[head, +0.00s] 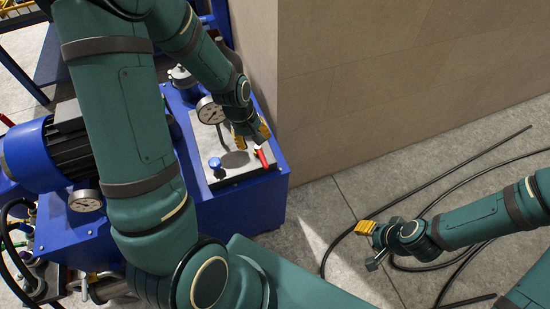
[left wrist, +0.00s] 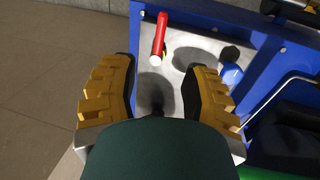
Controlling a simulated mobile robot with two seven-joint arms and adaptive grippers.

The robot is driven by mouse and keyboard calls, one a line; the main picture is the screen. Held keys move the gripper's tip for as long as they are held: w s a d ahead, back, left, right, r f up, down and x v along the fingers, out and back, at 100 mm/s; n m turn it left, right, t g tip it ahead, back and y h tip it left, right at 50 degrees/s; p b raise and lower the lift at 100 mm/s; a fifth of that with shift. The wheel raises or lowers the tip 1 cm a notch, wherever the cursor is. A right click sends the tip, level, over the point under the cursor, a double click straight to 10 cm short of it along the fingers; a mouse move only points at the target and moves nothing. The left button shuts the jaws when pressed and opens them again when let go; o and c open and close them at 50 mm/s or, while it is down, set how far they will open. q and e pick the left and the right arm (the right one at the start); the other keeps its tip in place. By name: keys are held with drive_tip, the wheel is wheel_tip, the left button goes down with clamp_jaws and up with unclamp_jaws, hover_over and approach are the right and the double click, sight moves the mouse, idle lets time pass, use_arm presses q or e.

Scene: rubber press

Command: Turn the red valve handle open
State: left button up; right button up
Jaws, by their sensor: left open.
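The red valve handle (head: 262,158) stands near the right end of the metal plate (head: 232,177) on top of the blue press unit. My left gripper (head: 251,138) is right above and behind the handle in the head view. In the left wrist view the red handle (left wrist: 160,38) lies ahead of the fingertips, between their lines. The left gripper (left wrist: 160,85) is open, with its yellow padded fingers apart and nothing between them. My right gripper (head: 371,242) hangs over the floor at the right, away from the unit; its finger opening is too small to judge.
A blue knob (head: 215,163) sits on the plate left of the handle and shows in the wrist view (left wrist: 232,74). A pressure gauge (head: 209,110) stands behind it. A beige wall (head: 400,70) rises close behind the unit. Black cables (head: 450,180) lie on the floor.

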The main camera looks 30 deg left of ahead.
sight(263, 161)
use_arm(q)
drive_tip(key=f, duration=0.4)
drive_tip(key=w+d+f+b, duration=0.1)
drive_tip(key=f, duration=0.3)
drive_tip(key=f+b, duration=0.1)
drive_tip(key=f, duration=0.4)
drive_tip(key=shift+w+d, duration=0.3)
drive_tip(key=shift+w, duration=0.1)
clamp_jaws()
